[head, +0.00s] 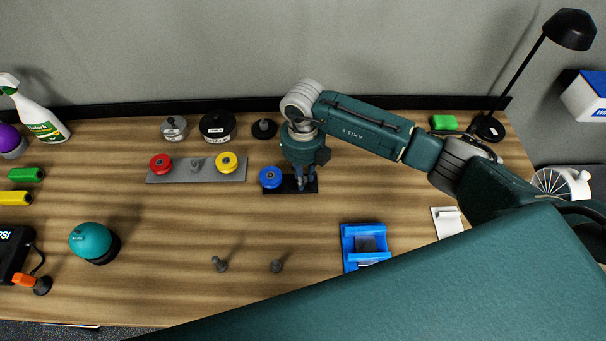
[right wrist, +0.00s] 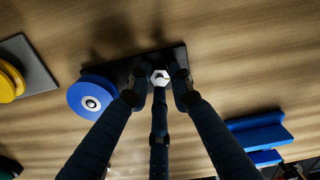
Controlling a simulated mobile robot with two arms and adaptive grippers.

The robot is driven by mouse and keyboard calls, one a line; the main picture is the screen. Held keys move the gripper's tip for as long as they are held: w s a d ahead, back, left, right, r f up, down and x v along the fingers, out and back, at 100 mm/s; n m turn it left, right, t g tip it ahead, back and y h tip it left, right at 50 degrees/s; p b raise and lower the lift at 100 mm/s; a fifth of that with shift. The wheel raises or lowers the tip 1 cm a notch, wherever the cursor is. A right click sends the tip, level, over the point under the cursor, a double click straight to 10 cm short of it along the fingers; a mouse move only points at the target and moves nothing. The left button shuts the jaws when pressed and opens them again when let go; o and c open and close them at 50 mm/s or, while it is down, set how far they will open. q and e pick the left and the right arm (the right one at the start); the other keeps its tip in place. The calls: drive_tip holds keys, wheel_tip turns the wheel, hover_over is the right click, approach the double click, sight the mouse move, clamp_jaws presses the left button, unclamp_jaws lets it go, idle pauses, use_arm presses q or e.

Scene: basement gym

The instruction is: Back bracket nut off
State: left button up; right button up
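A dark bracket plate (head: 275,192) lies mid-table below the back wall, with a blue round knob (head: 270,177) on its left part. In the right wrist view, a pale hex nut (right wrist: 160,78) sits at the dark plate (right wrist: 120,72), right of the blue knob (right wrist: 90,97). My right gripper (head: 306,184) points down over the plate's right part. Its three dark fingers (right wrist: 160,84) surround the nut closely; whether they press on it I cannot tell. In the head view the gripper hides the nut. My left gripper is out of view.
A grey plate (head: 196,178) with red (head: 160,164) and yellow (head: 227,162) knobs lies left. Two grey bolts (head: 220,264) (head: 277,266) stand in front. A blue tray (head: 349,251) lies front right. Dark weights (head: 217,126) stand behind. My teal arm covers the lower right.

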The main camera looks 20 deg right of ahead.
clamp_jaws()
idle(0.3)
drive_tip(key=shift+b, duration=0.3)
drive_tip(key=shift+w+f+n+b, duration=0.1)
drive_tip(key=shift+n+b, duration=0.7)
drive_tip(key=shift+b, duration=0.05)
drive_tip(key=n+b, duration=0.5)
drive_tip(key=b, duration=0.1)
drive_tip(key=shift+n, duration=0.3)
drive_tip(key=shift+n+b, duration=0.9)
drive_tip(key=shift+b, duration=0.3)
drive_tip(key=shift+r, duration=0.2)
